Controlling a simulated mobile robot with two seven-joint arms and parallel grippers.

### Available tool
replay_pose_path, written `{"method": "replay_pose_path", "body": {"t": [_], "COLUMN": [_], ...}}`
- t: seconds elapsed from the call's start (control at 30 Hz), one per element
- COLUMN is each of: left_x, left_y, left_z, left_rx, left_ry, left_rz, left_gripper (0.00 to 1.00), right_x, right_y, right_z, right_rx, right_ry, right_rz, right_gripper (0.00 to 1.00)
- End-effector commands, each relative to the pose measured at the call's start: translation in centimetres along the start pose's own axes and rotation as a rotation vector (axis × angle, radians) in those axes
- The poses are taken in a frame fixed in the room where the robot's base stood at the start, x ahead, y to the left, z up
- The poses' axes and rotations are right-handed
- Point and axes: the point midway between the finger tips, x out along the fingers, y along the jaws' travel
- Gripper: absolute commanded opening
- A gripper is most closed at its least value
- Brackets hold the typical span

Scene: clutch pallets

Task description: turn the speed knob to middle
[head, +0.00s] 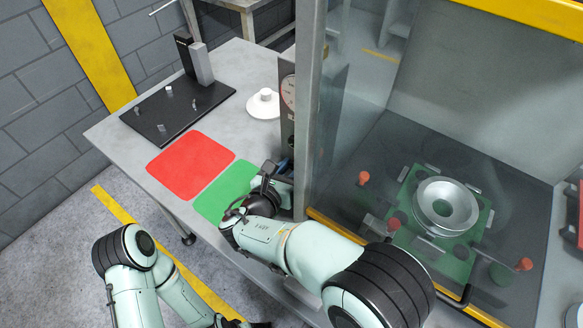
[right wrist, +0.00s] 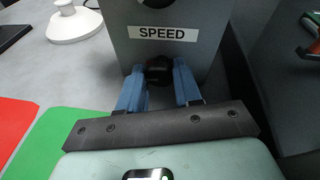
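The speed knob (right wrist: 158,70) is black and sits on the grey control box (right wrist: 205,35), below a white label reading SPEED (right wrist: 170,34). My right gripper (right wrist: 159,76) has its blue fingers on both sides of the knob, their tips against it. In the head view my right gripper (head: 284,164) reaches the lower front of the box; the knob is hidden there. The knob's pointer and setting cannot be made out. My left arm is at the lower left, away from the table, and its gripper (head: 248,324) barely shows at the bottom edge.
The table holds red (head: 190,165) and green (head: 222,195) mats, a black board (head: 150,120) and a white cone-shaped piece (head: 264,104).

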Motion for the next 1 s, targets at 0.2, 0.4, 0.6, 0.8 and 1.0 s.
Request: {"method": "replay_pose_path", "body": {"t": [0.2, 0.4, 0.6, 0.8, 1.0], "left_x": [0.0, 0.0, -0.3, -0.7, -1.0], "left_y": [0.0, 0.0, 0.0, 0.1, 0.1], "left_z": [0.0, 0.0, 0.2, 0.4, 0.6], "left_rx": [0.000, 0.000, 0.000, -0.001, -0.002], "left_ry": [0.000, -0.001, -0.005, -0.012, -0.017], "left_rz": [0.000, 0.000, -0.001, -0.003, -0.004], "left_gripper": [0.43, 0.43, 0.43, 0.43, 0.43], "right_x": [-0.1, -0.3, -3.0, -7.6, -11.4], "right_y": [0.1, 0.1, 0.1, 0.1, 0.1], "right_z": [0.0, 0.0, 0.1, 0.1, 0.1], "right_rx": [-0.001, -0.001, -0.001, -0.001, -0.002], "right_ry": [0.000, 0.000, -0.001, -0.001, 0.000], "right_rz": [0.001, 0.001, 0.005, 0.006, 0.005], "right_gripper": [0.58, 0.58, 0.58, 0.58, 0.58]}}
